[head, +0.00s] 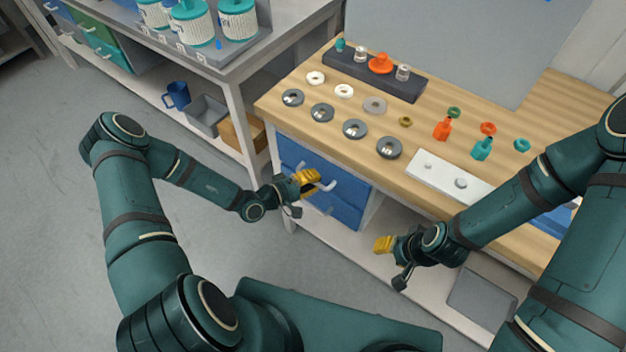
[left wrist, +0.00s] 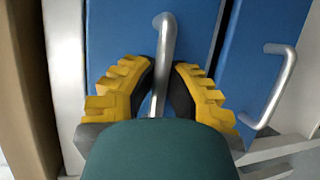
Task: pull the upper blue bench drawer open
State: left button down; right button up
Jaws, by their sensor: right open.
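The upper blue drawer (head: 296,154) is in the bench's left end, under the wooden top, and its front looks flush with the frame. It also shows in the left wrist view (left wrist: 118,35). My left gripper (head: 311,181) is at its pale bar handle (head: 326,186). In the left wrist view the handle (left wrist: 164,45) runs between the two yellow fingers (left wrist: 163,90), which are closed in on it; the grip's lower part is hidden by the gripper body. My right gripper (head: 383,245) is open and empty in front of the bench.
The lower blue drawer (head: 346,213) has its own handle (left wrist: 280,85). Rings, small bottles and a dark rack (head: 345,68) stand on the bench top (head: 290,80). A grey shelf unit (head: 235,75) stands to the left. The floor at left (head: 50,200) is clear.

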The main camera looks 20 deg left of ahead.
pick_arm(q)
jog(key=shift+s, duration=0.1)
jog(key=s+a+p, duration=0.3)
jog(key=s+a, duration=0.1)
jog(key=s, duration=0.7)
jog(key=s+a+p, duration=0.4)
jog(key=s, duration=0.7)
jog(key=shift+s, duration=0.15)
jog(key=c, duration=1)
grip_release()
jog(key=v, duration=1.2)
jog(key=shift+r, duration=0.1)
